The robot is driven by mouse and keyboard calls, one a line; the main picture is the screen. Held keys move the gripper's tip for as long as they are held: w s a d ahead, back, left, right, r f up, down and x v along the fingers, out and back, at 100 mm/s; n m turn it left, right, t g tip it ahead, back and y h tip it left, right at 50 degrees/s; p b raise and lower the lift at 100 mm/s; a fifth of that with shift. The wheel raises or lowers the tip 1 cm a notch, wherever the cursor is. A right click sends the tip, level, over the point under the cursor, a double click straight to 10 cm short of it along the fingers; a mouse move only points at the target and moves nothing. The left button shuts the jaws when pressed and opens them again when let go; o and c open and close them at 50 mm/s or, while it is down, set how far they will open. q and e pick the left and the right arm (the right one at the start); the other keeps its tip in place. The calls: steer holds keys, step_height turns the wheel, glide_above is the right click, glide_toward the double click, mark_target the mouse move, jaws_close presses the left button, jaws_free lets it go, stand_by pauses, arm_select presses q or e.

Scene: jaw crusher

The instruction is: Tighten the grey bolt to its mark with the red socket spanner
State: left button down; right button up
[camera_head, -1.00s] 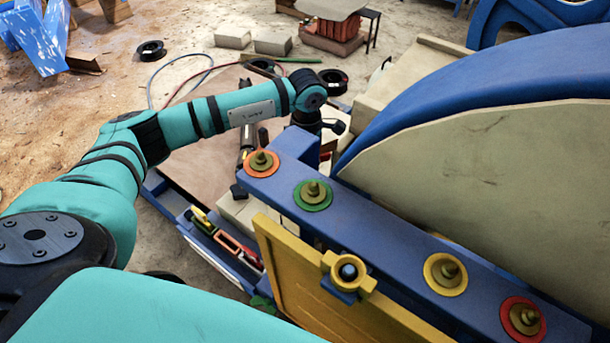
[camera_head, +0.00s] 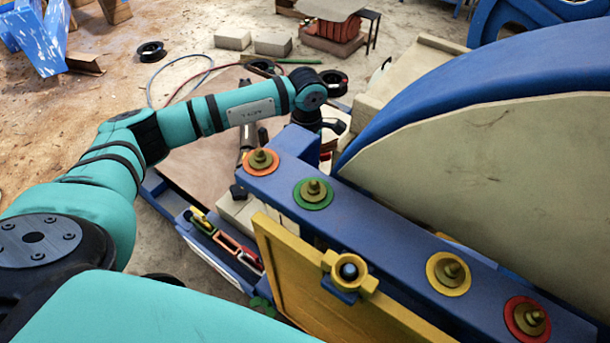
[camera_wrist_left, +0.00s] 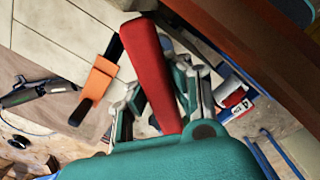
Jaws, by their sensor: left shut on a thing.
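The red spanner (camera_wrist_left: 150,72) shows as a long red handle in the left wrist view. My left gripper (camera_wrist_left: 160,92) is shut on it, with teal and grey finger parts on both sides. The spanner's socket end is not visible. In the head view my left arm reaches over the board and its wrist bends down behind the blue beam, so gripper and spanner are hidden there. I cannot pick out the grey bolt or its mark for certain. My right gripper is not in view.
The blue beam (camera_head: 390,235) carries brassy studs on orange (camera_head: 262,162), green (camera_head: 313,194), yellow (camera_head: 448,274) and red (camera_head: 527,320) discs. A large blue-rimmed wheel (camera_head: 490,180) stands at right. A yellow panel (camera_head: 300,280) and a tray of coloured tools (camera_head: 225,247) lie below.

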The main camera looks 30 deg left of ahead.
arm_select(q)
steer(key=shift+r, duration=0.25)
steer(key=shift+r+p, duration=0.55)
steer(key=shift+r, duration=0.55)
steer(key=shift+r+p, duration=0.6)
steer(key=shift+r, duration=0.2)
stand_by(0.7)
